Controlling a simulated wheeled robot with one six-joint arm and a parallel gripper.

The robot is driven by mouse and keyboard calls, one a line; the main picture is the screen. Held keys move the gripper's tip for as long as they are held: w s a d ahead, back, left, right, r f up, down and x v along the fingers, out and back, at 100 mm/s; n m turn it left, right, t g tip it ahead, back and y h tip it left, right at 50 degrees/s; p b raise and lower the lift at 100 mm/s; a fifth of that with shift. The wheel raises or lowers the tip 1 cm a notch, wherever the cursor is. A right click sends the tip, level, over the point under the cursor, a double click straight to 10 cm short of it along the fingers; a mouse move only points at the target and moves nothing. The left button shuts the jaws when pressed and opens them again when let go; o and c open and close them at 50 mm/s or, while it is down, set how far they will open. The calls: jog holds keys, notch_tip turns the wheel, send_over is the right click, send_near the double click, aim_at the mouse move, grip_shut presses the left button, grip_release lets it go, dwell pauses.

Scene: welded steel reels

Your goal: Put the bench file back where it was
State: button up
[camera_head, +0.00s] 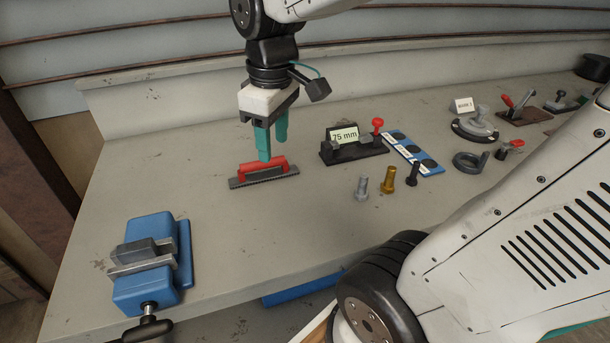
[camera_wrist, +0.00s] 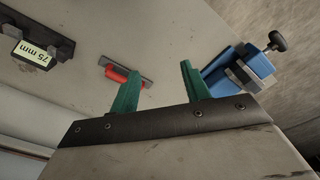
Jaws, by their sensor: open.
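The bench file (camera_head: 264,177) has a red handle over a dark grey toothed bar and lies flat on the grey bench, left of the block marked 75 mm. My gripper (camera_head: 272,148), with green fingers, is open and empty above the file. One finger hides a little of the red handle in the head view. In the wrist view the file (camera_wrist: 127,75) shows beyond the fingers of my gripper (camera_wrist: 157,82), nearer the left finger, which covers part of its handle. I cannot tell whether a finger touches it.
A blue vise (camera_head: 150,262) stands at the bench's front left. Right of the file are the black 75 mm fixture (camera_head: 352,147), several upright bolts (camera_head: 387,180) and a blue strip with labels (camera_head: 412,152). Clamps stand farther right. Bench between file and vise is clear.

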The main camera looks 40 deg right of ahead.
jog(key=s+a+m, duration=0.2)
jog(key=s+m, duration=0.3)
jog(key=s, duration=0.6)
jog(key=shift+a+f, duration=0.3)
jog(key=shift+f, duration=0.15)
